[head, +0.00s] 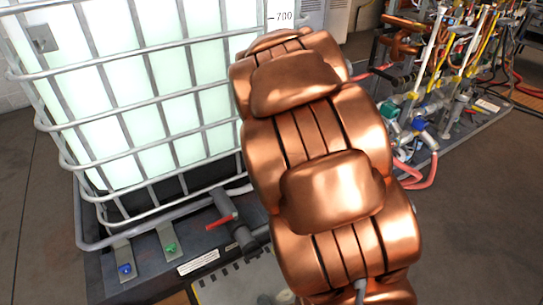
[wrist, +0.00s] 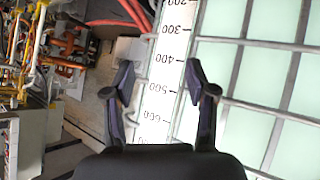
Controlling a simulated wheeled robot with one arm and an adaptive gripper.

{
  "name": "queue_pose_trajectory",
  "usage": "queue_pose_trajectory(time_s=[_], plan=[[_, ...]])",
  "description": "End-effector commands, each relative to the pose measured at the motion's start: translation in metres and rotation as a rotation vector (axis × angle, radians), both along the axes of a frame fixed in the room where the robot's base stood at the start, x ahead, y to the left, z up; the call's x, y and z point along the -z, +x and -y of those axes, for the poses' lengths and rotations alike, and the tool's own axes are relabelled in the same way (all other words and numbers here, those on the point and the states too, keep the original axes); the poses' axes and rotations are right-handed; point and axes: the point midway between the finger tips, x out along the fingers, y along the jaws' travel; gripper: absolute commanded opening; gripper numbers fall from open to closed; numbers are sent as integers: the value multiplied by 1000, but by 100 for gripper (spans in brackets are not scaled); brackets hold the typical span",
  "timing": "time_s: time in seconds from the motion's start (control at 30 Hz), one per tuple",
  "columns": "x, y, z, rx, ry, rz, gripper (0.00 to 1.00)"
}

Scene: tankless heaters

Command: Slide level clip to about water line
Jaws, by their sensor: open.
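My gripper (wrist: 159,68) is open and empty in the wrist view, its two dark fingers spread either side of a white scale strip (wrist: 168,58). The strip carries black marks, with numbers from about 200 to 600 increasing down the picture. The pale green tank (wrist: 262,75) stands behind grey cage bars to the right of the strip. In the head view the caged tank (head: 115,88) is at the left, and the strip's 700 mark (head: 284,16) shows above my copper arm. My arm hides the gripper there. I cannot make out the level clip or a clear water line.
A red-handled valve (head: 221,222) sits low at the tank's front, with blue (head: 124,269) and green (head: 171,248) fittings on the base. Pipes and hoses (head: 425,105) crowd a platform at the right. Cage bars run close to my right finger. Floor is clear at far right.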

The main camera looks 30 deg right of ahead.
Motion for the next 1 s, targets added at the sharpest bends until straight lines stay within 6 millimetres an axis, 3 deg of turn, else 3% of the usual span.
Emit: queue_pose_trajectory(time_s=[0.03,0.2,0.4,0.7,0.83,1.0], plan=[[29,13,16,-9,-24,37,56],[72,57,52,-80,-82,181,56],[135,97,77,-196,-101,339,56],[231,132,80,-400,-35,580,56],[257,135,75,-464,6,657,56],[268,136,70,-510,35,715,56]])
